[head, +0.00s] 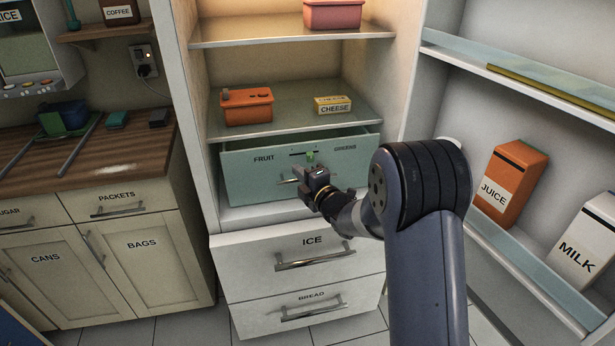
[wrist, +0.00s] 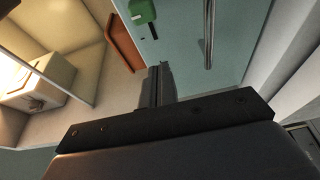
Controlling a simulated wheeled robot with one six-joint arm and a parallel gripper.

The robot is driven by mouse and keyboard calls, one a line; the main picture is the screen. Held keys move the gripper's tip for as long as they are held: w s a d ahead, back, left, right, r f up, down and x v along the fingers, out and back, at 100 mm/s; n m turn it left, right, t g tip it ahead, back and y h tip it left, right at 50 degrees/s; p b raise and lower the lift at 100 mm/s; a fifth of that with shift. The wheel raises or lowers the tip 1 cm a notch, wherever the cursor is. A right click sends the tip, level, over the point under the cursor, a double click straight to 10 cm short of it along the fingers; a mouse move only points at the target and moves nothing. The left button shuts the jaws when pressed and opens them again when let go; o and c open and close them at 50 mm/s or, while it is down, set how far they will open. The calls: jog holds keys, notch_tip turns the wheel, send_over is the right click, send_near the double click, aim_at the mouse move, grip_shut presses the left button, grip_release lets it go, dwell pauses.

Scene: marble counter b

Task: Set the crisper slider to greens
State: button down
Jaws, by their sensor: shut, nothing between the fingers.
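The crisper drawer (head: 240,180) is a pale teal front low in the open fridge, with FRUIT at its left and a small label at its right that looks like GREENS. The slider's green knob (head: 311,156) sits on a short dark slot between the labels, right of the slot's middle. The knob also shows at the top of the wrist view (wrist: 142,10). My gripper (head: 305,174) is shut and empty, in front of the drawer just below the knob. Its closed fingers (wrist: 158,72) appear apart from the knob. The drawer's bar handle (wrist: 208,35) is partly hidden by my gripper in the head view.
An orange bin (head: 247,107) and a cheese box (head: 332,105) stand on the shelf (head: 290,122) above the drawer. The ICE drawer (head: 250,262) is below. The open fridge door, holding juice (head: 510,175) and milk (head: 588,240), is at the right.

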aim_at(313, 159)
jog(key=x, duration=0.4)
jog(key=shift+w+a+p, duration=0.15)
jog(key=shift+w+p, duration=0.05)
jog(key=shift+p, duration=0.1)
jog(key=d, duration=0.2)
jog(key=shift+w+d+r+p, duration=0.1)
jog(key=shift+w+d+p, duration=0.2)
jog(key=shift+d+p, duration=0.1)
jog(key=shift+w+d, duration=0.15)
jog(key=shift+d, duration=0.45)
jog(key=shift+d, duration=0.15)
jog(key=shift+w+d+f+b, duration=0.1)
jog(key=shift+w+d+b, duration=0.1)
jog(key=shift+d+b, duration=0.35)
jog(key=shift+w+d+f+b, duration=0.1)
jog(key=shift+w+d+b, duration=0.1)
jog(key=shift+d+b, duration=0.35)
jog(key=shift+d+r, duration=0.1)
jog(key=shift+d, duration=0.1)
